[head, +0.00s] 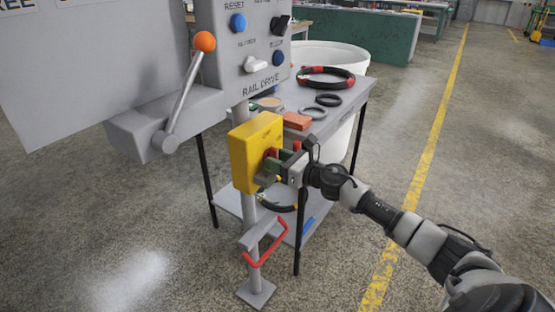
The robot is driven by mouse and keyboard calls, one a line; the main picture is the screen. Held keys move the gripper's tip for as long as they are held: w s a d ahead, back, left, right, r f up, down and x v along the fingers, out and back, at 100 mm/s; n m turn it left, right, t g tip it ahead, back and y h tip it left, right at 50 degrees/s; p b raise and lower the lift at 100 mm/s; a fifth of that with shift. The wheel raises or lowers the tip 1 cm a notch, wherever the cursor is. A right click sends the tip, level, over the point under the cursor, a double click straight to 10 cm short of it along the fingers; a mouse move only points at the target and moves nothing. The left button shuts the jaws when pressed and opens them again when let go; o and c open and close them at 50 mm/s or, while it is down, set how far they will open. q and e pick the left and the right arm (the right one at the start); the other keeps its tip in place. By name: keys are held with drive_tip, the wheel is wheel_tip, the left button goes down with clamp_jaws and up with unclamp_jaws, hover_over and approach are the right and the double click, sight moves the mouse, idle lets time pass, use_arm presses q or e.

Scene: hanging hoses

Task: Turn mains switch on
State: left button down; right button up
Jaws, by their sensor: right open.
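The mains switch is a yellow box (252,150) mounted on a grey post under the grey control panel. A red part, apparently its knob (271,158), shows on the box's right-hand face. My right gripper (277,166) is at that face, with its open fingers at or around the red part; contact cannot be told. The fingers partly hide the knob, so its position is unclear. My left gripper is not in view.
The control panel (262,70) has blue buttons, switches and an orange-knobbed lever (189,82). A grey table (345,100) behind holds black hose rings (325,78) and an orange block (297,121). A red handle (266,252) sits low on the post. Floor at right is clear.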

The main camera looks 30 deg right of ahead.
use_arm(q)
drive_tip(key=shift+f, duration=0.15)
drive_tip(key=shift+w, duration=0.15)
use_arm(e)
drive_tip(key=shift+c, duration=0.6)
clamp_jaws()
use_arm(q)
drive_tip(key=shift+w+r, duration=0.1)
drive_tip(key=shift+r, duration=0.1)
